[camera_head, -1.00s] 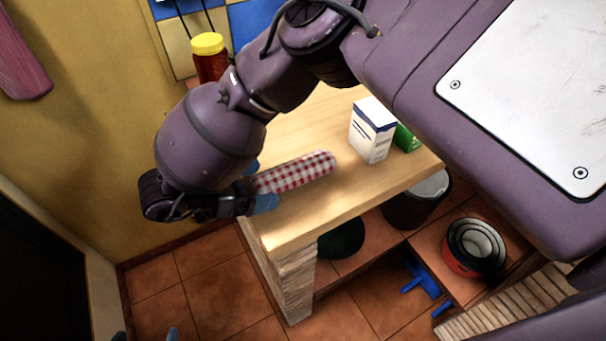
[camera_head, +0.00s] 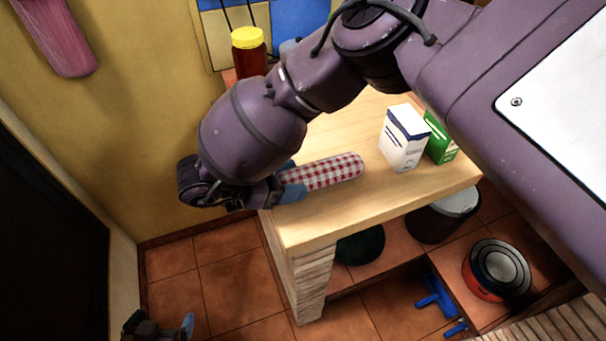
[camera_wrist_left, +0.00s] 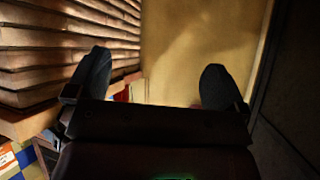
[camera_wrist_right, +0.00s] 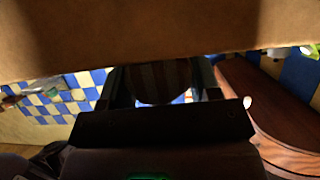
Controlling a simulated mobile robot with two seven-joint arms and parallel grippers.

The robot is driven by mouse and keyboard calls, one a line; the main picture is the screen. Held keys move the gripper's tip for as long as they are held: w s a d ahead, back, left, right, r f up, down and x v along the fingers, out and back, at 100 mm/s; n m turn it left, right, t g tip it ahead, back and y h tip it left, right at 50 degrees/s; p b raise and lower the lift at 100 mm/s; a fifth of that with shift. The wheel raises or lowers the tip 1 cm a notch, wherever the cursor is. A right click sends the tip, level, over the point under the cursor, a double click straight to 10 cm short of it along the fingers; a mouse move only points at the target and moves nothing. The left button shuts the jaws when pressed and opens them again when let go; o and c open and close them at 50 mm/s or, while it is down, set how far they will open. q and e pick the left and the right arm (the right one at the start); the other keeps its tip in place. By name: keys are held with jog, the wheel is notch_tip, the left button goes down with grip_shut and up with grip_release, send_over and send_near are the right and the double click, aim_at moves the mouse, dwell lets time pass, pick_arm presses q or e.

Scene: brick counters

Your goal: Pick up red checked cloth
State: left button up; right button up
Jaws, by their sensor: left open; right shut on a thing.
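The red checked cloth (camera_head: 335,171), a long rolled shape with a rounded end, lies along the left end of the wooden counter (camera_head: 330,217). My right gripper (camera_head: 288,181) is at its left end, with the blue fingers shut on the cloth from both sides. In the right wrist view a dark, striped rounded piece of cloth (camera_wrist_right: 158,82) shows between the fingers, in shadow. My left gripper (camera_head: 176,328) is low over the floor at the bottom left, partly cut off. The left wrist view shows its fingers (camera_wrist_left: 155,82) wide apart with nothing between them.
A white box (camera_head: 404,145) and a green box (camera_head: 440,140) stand right of the cloth. A jar with a yellow lid (camera_head: 248,52) stands at the back. Below the counter are a dark bin (camera_head: 440,222) and a red pot (camera_head: 497,268). The yellow wall (camera_head: 130,130) is close on the left.

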notch_tip(320, 180, up, 10)
jog(key=shift+r+p, duration=0.2)
jog(key=shift+p, duration=0.75)
notch_tip(320, 180, up, 10)
jog(key=p, duration=0.1)
jog(key=shift+f, duration=0.25)
